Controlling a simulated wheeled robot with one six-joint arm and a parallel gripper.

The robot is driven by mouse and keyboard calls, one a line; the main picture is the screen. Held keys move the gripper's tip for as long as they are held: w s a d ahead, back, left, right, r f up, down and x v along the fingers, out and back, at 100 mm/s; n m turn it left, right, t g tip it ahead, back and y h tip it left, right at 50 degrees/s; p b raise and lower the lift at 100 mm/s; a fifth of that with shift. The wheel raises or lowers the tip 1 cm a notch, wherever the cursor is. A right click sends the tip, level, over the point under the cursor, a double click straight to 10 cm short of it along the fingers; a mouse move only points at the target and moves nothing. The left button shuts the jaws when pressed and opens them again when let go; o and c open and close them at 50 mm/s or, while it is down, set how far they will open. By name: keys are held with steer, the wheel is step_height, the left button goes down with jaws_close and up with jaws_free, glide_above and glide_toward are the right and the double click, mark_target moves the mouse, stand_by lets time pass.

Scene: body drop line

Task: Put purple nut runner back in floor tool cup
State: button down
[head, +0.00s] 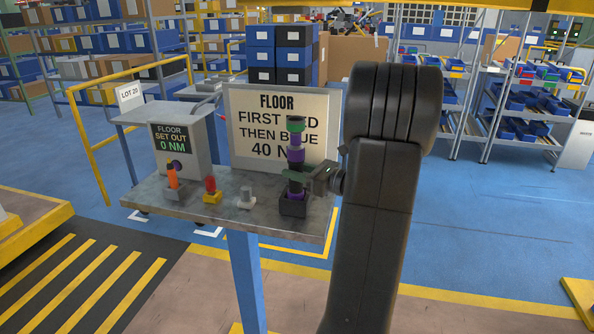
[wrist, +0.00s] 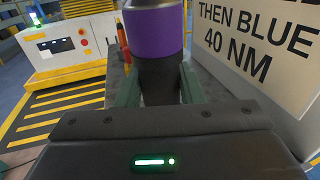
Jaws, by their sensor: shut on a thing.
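The purple nut runner (head: 295,155) stands upright at the right end of the metal bench, with purple bands on a black body and a green top. My gripper (head: 300,175) is shut on its body from the right. In the wrist view the runner's purple band (wrist: 156,33) rises above my gripper (wrist: 160,88), whose fingers press on both sides of the black part. A dark cup with a purple rim (head: 293,208) is directly below the runner. The runner's lower end meets the cup's opening in the head view; I cannot tell how deep it sits.
The bench (head: 160,195) also holds an orange-handled tool (head: 172,178), a red tool in a yellow cup (head: 211,190) and a pale grey holder (head: 246,199). A sign (head: 252,135) stands close behind the runner. A grey box (head: 178,140) reads 0 NM.

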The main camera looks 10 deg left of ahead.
steer(key=shift+f, duration=0.35)
steer(key=c, duration=0.9)
jaws_free()
steer(key=shift+f, duration=0.1)
steer(key=shift+p+v, duration=0.35)
steer(key=shift+v, duration=3.15)
steer(key=shift+a, duration=0.1)
steer(key=b+x, duration=0.1)
steer(key=x, duration=0.6)
